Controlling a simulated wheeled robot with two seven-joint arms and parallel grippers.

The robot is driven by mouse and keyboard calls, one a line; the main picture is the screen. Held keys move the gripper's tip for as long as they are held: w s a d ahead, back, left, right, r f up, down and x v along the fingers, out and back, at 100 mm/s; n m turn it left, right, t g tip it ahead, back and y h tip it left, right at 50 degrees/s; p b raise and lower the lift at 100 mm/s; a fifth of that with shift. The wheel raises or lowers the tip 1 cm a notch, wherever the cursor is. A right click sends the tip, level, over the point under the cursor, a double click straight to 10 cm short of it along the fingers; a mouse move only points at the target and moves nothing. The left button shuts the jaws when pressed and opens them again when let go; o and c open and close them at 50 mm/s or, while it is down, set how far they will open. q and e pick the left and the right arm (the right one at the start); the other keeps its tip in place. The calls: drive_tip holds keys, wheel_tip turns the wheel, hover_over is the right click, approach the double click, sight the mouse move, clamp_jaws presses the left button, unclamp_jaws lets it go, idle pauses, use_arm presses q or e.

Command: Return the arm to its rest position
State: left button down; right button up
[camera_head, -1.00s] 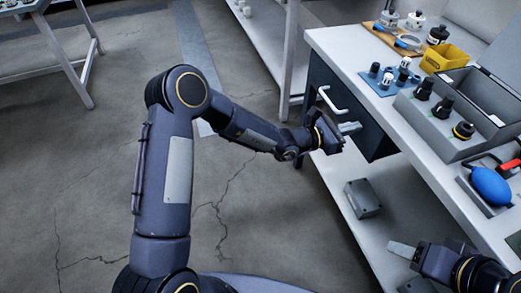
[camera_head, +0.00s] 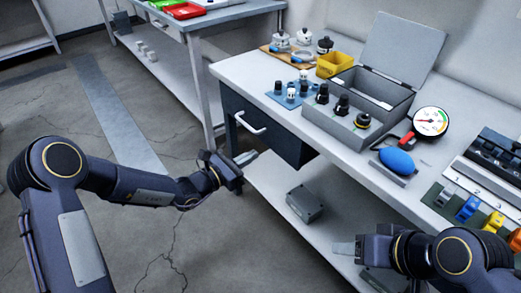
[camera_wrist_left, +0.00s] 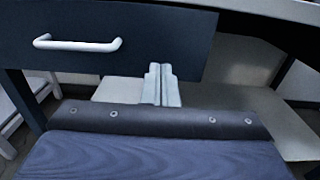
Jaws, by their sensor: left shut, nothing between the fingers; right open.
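My left gripper (camera_head: 245,158) is shut and empty, in front of the dark drawer and a little below its white handle (camera_head: 251,123). In the left wrist view its closed pale fingers (camera_wrist_left: 160,86) stand before the drawer front (camera_wrist_left: 185,45), with the handle up and to the left. The fingers look apart from the handle. My right gripper (camera_head: 345,250) is at the lower right of the head view, low beside the bench's front edge. Its fingers show pale and small, and nothing is seen between them.
The white bench (camera_head: 240,70) carries a grey open case (camera_head: 325,122), a yellow bin (camera_head: 333,64), a blue blower (camera_head: 396,160), a gauge (camera_head: 430,121) and a green mat with coloured clips. A grey box (camera_head: 305,203) lies on the lower shelf. Floor to the left is clear.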

use_arm(q)
drive_tip(key=s+a+r+m+g+y, duration=0.1)
drive_tip(key=s+a+r+m+g, duration=0.3)
drive_tip(key=s+m, duration=0.4)
drive_tip(key=s+a+r+m+g, duration=0.35)
drive_tip(key=s+r+m, duration=0.3)
drive_tip(key=s, duration=0.35)
drive_tip(key=s+a+f+m+t+y, duration=0.3)
drive_tip(key=s+a+m+y, duration=0.65)
drive_tip(key=s+a, duration=0.55)
wheel_tip(320, 180, up, 21)
drive_tip(key=n+p, duration=0.1)
drive_tip(key=p, duration=2)
drive_tip(key=shift+y, duration=0.35)
